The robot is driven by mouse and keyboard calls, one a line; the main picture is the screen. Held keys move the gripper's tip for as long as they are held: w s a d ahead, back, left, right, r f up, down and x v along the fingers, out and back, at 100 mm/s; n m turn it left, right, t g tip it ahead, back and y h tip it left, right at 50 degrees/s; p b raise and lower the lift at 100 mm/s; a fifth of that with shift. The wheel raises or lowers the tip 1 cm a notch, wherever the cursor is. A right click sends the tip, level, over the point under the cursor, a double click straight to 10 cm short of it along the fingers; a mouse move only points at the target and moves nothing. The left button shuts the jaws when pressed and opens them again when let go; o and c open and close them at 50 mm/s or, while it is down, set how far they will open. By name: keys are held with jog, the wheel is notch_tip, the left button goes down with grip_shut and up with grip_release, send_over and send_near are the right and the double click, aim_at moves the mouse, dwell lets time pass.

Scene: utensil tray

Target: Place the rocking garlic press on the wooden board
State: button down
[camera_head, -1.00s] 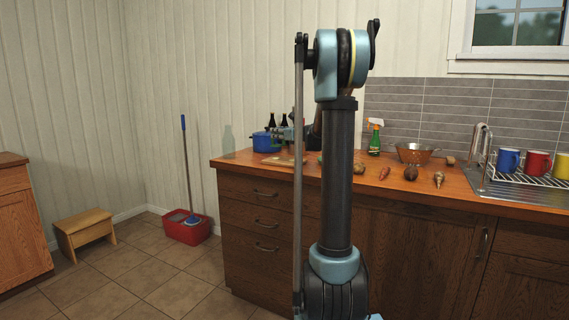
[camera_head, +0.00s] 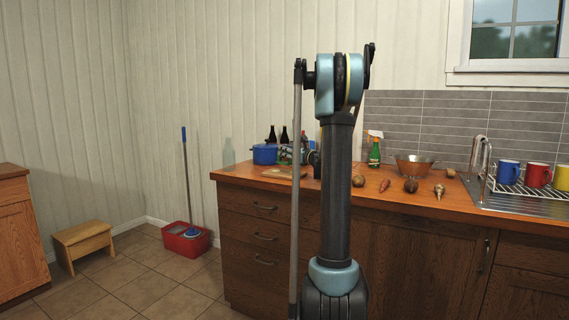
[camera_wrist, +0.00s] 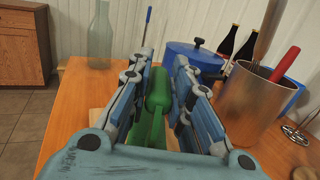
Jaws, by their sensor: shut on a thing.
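In the wrist view my gripper (camera_wrist: 160,76) is shut on the green garlic press (camera_wrist: 156,96), which sits between the two blue-grey fingers. Its lower part is partly hidden by the fingers and the gripper body. The pale wooden board (camera_wrist: 95,114) shows only in pieces beside and beneath the gripper. Whether the press touches the board cannot be told.
A metal utensil cup (camera_wrist: 245,104) with a red-handled tool stands close at right. Behind are a blue pot (camera_wrist: 191,57), dark bottles and a clear bottle (camera_wrist: 101,40). Several foods, a spray bottle (camera_head: 375,150) and a colander (camera_head: 414,165) stand farther right on the counter (camera_head: 235,174).

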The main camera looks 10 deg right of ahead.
aim_at(279, 157)
jog(key=shift+f, duration=2)
jog(key=c, duration=1.5)
grip_release()
jog(key=shift+o, duration=0.2)
jog(key=v, duration=1.2)
jog(key=shift+r, duration=0.1)
jog(key=s+a+f+n+g+h, duration=0.1)
jog(key=s+a+f+n+g, duration=0.4)
jog(key=s+a+n, duration=0.45)
jog(key=s+a+f+n+g+h, duration=0.2)
jog(key=s+a+f+n+g, duration=0.35)
jog(key=s, duration=0.75)
jog(key=s+d+f+n+g+h, duration=0.1)
jog(key=s+f+n, duration=0.3)
jog(key=s, duration=0.4)
jog(key=s+d+f+n+g+h, duration=0.1)
jog(key=s+d+f+n+h, duration=0.2)
jog(key=s, duration=0.5)
jog(key=s+d+f+n+g+h, duration=0.1)
jog(key=s+d+f+n+h, duration=0.2)
jog(key=s+f+n, duration=0.2)
jog(key=s+n, duration=0.2)
jog(key=s, duration=0.1)
jog(key=shift+d+n, duration=0.3)
jog(key=shift+d, duration=0.05)
